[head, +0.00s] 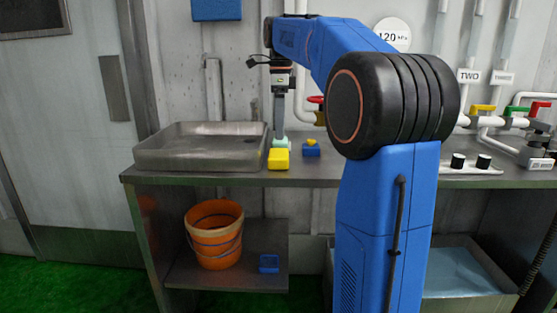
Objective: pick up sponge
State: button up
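A yellow block (278,158), which looks like the sponge, lies near the front edge of the metal counter, just right of the sink tray. My gripper (280,135) points straight down behind it, with its tip low over the counter. A pale teal piece (281,143) shows at the gripper's tip, partly behind the yellow block. I cannot tell whether the gripper holds it or whether the fingers are open.
A grey metal tray (200,163) stands left of the gripper. A blue block with a yellow top (311,150) is close on the right. An orange bucket (214,247) stands on the shelf below. Pipes with coloured valve handles (483,108) line the right wall.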

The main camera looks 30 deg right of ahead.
send_over(278, 153)
jog(key=d, duration=0.1)
jog(key=f, duration=0.4)
jog(key=shift+w+f, duration=0.15)
jog(key=shift+w, duration=0.1)
jog(key=f, duration=0.4)
jog(key=shift+s+a+f, duration=0.1)
jog(key=shift+s+a, duration=0.1)
jog(key=shift+a, duration=0.15)
jog(key=shift+f, duration=0.6)
jog(key=shift+c, duration=0.3)
jog(key=c, duration=1.1)
